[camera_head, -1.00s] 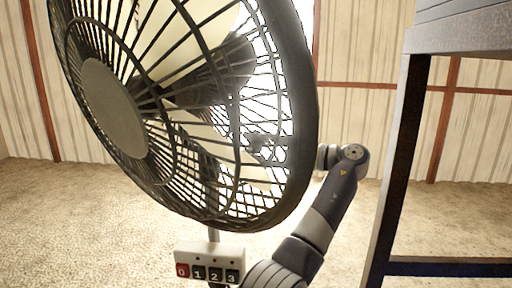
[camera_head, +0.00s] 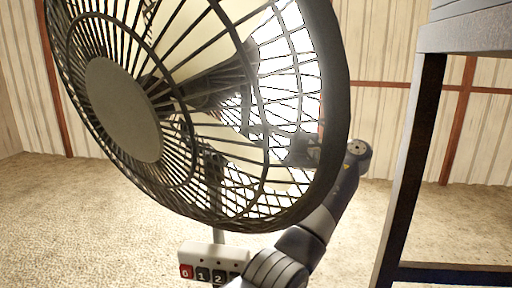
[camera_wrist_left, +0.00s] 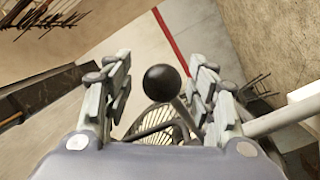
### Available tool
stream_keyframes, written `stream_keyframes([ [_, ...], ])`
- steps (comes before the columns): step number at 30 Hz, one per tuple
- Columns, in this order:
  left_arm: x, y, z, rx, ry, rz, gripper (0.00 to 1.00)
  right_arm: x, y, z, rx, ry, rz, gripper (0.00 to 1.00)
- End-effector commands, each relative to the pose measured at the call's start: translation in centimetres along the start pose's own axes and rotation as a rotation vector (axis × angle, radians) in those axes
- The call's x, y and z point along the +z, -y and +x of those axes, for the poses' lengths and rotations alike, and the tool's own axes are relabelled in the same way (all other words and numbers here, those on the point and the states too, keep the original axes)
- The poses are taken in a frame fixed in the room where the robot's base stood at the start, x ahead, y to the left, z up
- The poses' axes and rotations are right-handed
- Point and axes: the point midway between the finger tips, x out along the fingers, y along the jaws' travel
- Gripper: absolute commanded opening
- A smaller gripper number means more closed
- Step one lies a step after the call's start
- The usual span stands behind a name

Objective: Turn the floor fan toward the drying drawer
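The floor fan (camera_head: 122,110) fills the left and middle of the head view, its round dark cage tilted and its hub facing left. Below it is a white control box (camera_head: 213,260) with numbered buttons, one red. An arm of mine passes at the right of the cage and bends behind it; its gripper is not clear through the bars. In the left wrist view, my left gripper (camera_wrist_left: 160,88) is open. A black ball knob (camera_wrist_left: 161,86) on a rod lies between its fingers, with gaps at both sides. Part of a fan-like grille (camera_wrist_left: 160,122) shows beyond. My right gripper is not identifiable.
A grey bench-like structure (camera_head: 470,33) with dark legs (camera_head: 410,170) stands at the right; I cannot tell whether it holds the drying drawer. Corrugated wall panels with red-brown posts close off the back. Open floor (camera_head: 60,220) lies at the left.

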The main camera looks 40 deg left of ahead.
Motion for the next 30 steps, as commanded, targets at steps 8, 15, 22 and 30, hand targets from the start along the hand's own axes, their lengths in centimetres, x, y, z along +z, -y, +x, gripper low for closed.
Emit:
stream_keyframes([
  [8, 0.1, 0.2, -0.1, -0.003, 0.001, 0.001, 0.53, -0.2, -0.1, 0.0, -0.001, -0.004, -0.003, 0.3],
  [15, 0.1, 0.1, -3.0, -0.001, 0.002, 0.002, 0.53, -0.1, 0.0, 0.0, -0.001, -0.003, -0.002, 0.3],
  [22, 0.1, 0.1, -5.8, -0.005, 0.001, 0.003, 0.53, -0.1, 0.0, 0.0, -0.001, -0.002, -0.001, 0.3],
  [30, 0.1, 0.1, -7.4, -0.003, 0.001, 0.001, 0.53, 0.0, 0.0, 0.0, 0.0, -0.002, -0.001, 0.3],
])
